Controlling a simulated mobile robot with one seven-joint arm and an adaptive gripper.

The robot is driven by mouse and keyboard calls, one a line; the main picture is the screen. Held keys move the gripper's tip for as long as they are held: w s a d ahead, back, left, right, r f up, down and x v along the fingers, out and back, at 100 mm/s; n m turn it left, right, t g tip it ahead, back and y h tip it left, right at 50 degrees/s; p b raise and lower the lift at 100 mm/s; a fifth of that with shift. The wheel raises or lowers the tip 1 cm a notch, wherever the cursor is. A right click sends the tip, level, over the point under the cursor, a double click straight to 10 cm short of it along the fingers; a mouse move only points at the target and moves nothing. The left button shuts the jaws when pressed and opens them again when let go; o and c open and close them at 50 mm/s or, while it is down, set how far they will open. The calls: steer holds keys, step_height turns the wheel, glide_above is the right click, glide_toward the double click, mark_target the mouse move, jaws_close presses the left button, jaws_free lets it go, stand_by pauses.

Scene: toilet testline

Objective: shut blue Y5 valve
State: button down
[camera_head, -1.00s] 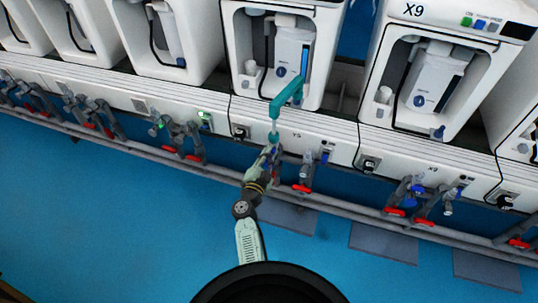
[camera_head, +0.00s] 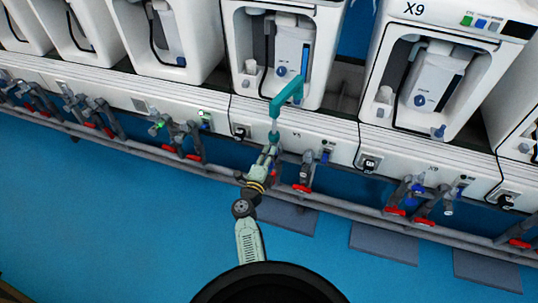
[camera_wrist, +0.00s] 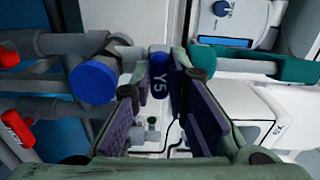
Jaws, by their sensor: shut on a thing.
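The blue Y5 valve handle (camera_wrist: 160,75), marked "Y5" in white, stands between the fingertips of my gripper (camera_wrist: 161,88) in the wrist view. The jaws are shut on it, with the purple finger pads on both sides of it. In the head view my gripper (camera_head: 269,152) is at the pipework under the middle white unit, and it largely hides the handle there. A round blue cap (camera_wrist: 93,82) on a grey pipe is just left of my gripper in the wrist view.
Red handles are close by at left in the wrist view (camera_wrist: 18,129), and one is right of my gripper in the head view (camera_head: 302,188). A teal arm-like piece (camera_head: 287,94) projects above my gripper. The blue floor (camera_head: 120,215) is open at front left.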

steer(key=shift+m, duration=0.3)
stand_by(0.4)
steer(key=c, duration=1.6)
jaws_free()
steer(key=shift+o, duration=0.2)
steer(key=v, duration=0.7)
steer(key=shift+s, duration=0.25)
steer(key=shift+a, duration=0.1)
